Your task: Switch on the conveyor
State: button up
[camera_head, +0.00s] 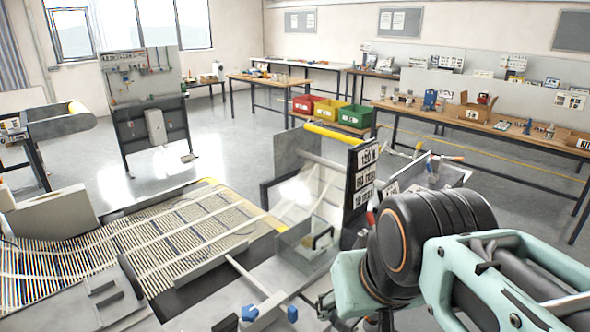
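A long slatted conveyor belt (75,262) fills the lower left, running toward the laminating frame in the middle. Its slats show no clear sign of motion in this single frame. My teal and black arm reaches in from the lower right. My gripper is mostly hidden behind the arm's wrist, near the lower middle, and its fingers cannot be made out.
A metal frame with a yellow roller (335,136) and a labelled dark panel (363,185) stand close beyond my arm. Blue knobs (250,313) are on the near machine. Red, yellow and green bins (355,116) stand behind. Grey floor is open between the machines and the benches.

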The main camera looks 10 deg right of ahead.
aim_at(370, 219)
jog(key=z, duration=0.65)
jog(key=i+l+u, duration=0.1)
jog(key=l, duration=0.3)
jog(key=i+l, duration=0.15)
jog(key=l, duration=0.3)
jog(key=i+l+u, duration=0.15)
jog(key=l, duration=0.7)
jog(key=i+l+u, duration=0.3)
jog(key=i+l, duration=0.3)
jog(key=i+l+u, duration=0.15)
jog(key=i, duration=0.35)
jog(key=i+l+u, duration=0.1)
jog(key=i+l, duration=0.15)
jog(key=i, duration=0.2)
jog(key=k+j+z, duration=0.15)
jog(key=z, duration=0.2)
jog(key=k+z, duration=0.3)
jog(key=i+j, duration=0.05)
